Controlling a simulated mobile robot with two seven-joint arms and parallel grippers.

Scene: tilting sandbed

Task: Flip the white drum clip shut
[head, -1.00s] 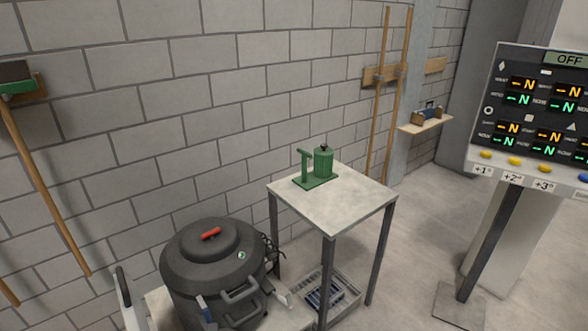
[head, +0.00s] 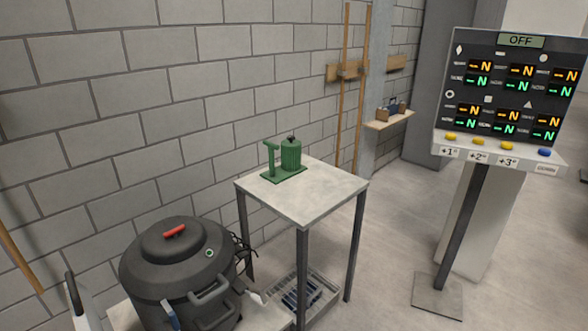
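A dark grey drum (head: 150,290) with a domed lid and a red grip (head: 175,231) stands at the lower left, cut off by the bottom edge. A small white piece (head: 256,297), which looks like the white clip, sticks outward at the drum's right side, beside a grey handle (head: 210,290). Its hinge and catch are too small to make out. A narrow blue and white piece (head: 170,315) shows on the drum's front. Neither of my grippers is in view.
A pale-topped table (head: 310,190) with a green device (head: 284,165) stands right of the drum. A low rack (head: 305,293) sits beneath it. A panel (head: 510,95) reading OFF stands at the right. A white and dark upright part (head: 80,305) is left of the drum. Open floor lies between table and panel.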

